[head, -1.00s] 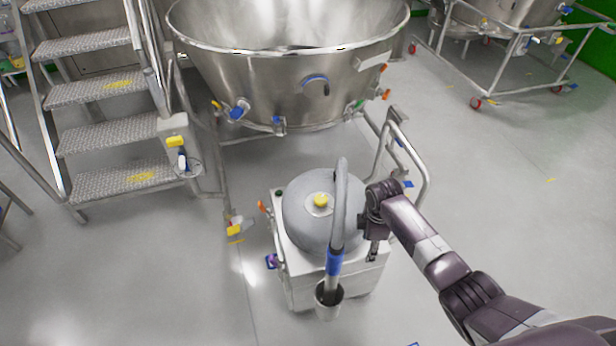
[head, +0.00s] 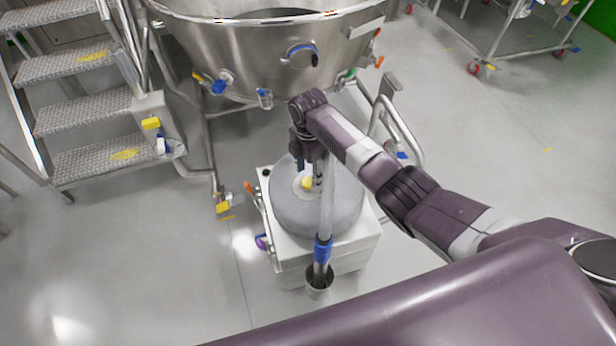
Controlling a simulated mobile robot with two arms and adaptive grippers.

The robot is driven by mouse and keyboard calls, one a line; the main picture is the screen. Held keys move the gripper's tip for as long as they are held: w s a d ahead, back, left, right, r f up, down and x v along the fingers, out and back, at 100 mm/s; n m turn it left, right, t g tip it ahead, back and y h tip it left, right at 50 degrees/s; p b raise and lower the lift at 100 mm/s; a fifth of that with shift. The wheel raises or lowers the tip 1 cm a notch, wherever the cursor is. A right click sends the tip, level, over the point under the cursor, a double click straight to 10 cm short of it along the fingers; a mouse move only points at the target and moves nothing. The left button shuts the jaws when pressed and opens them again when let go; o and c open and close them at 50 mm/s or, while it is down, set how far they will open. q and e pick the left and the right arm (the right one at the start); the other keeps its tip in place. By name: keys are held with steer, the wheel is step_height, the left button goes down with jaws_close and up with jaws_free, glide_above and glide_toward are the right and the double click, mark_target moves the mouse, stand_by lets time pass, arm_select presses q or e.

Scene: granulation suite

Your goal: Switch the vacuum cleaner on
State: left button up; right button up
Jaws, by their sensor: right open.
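The vacuum cleaner (head: 345,205) stands on the floor in the middle of the head view. It has a round grey lid on a white boxy body (head: 350,255). A yellow knob (head: 307,183) sits on top of the lid, partly covered by my gripper and the hose. The grey hose (head: 325,215) with a blue collar (head: 322,250) runs down the front into a small cup (head: 319,280). My right gripper (head: 313,172) points down just above the lid, close to the knob and hose. It is open; whether it touches either is hidden. My left gripper is out of view.
A large steel bowl (head: 235,50) on a frame stands right behind the vacuum. Metal steps (head: 85,110) are at the left. A bent steel handle rail (head: 410,140) rises behind the vacuum's right side. A wheeled frame (head: 510,52) is at the back right. The right floor is clear.

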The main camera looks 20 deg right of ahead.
mark_target(309, 184)
steer(key=shift+f, duration=1.25)
steer(key=shift+c, duration=0.9)
steer(key=c, duration=0.7)
steer(key=shift+c, duration=1.4)
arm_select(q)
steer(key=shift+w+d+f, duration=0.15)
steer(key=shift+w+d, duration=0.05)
